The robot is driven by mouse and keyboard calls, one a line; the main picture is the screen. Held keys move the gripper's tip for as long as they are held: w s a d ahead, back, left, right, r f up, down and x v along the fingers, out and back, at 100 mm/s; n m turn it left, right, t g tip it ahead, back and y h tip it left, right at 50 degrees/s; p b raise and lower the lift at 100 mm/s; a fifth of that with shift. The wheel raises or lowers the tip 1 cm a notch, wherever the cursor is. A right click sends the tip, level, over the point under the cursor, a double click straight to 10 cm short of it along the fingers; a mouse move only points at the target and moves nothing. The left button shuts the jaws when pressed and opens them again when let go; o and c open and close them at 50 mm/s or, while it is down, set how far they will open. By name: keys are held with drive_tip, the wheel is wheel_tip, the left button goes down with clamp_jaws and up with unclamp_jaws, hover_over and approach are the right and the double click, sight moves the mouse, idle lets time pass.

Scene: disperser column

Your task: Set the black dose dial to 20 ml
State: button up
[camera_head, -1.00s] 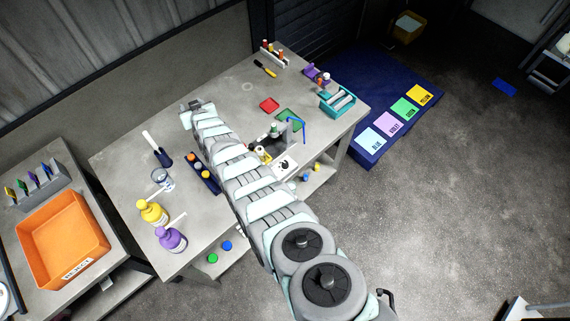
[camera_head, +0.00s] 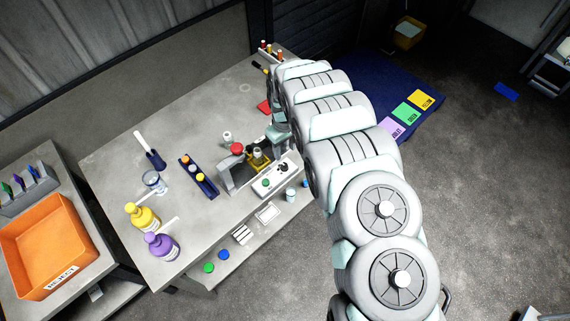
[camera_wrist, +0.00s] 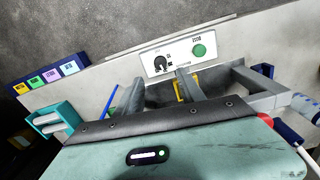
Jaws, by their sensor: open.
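The black dose dial (camera_wrist: 160,63) is on a white front panel (camera_wrist: 177,46) in the wrist view, to the left of a round green button (camera_wrist: 198,50). The dial's scale is too small to read. In the head view the white panel (camera_head: 289,179) faces the front edge of the table. My gripper (camera_wrist: 159,80) is open and empty. Its fingers point towards the panel, with the dial beyond and roughly between the fingertips. They look apart from the dial. In the head view my arm partly hides the gripper.
The dispenser's grey frame (camera_wrist: 255,85) stands right of my fingers in the wrist view. Yellow (camera_head: 143,217) and purple (camera_head: 160,246) bottles stand at the table's left, near an orange bin (camera_head: 44,245).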

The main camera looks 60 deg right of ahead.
sight(285, 165)
wheel_tip(285, 165, down, 7)
drive_tip(key=shift+f, duration=0.2)
drive_tip(key=shift+w+f, duration=0.15)
drive_tip(key=shift+f, duration=0.95)
drive_tip(key=shift+c, duration=0.3)
clamp_jaws()
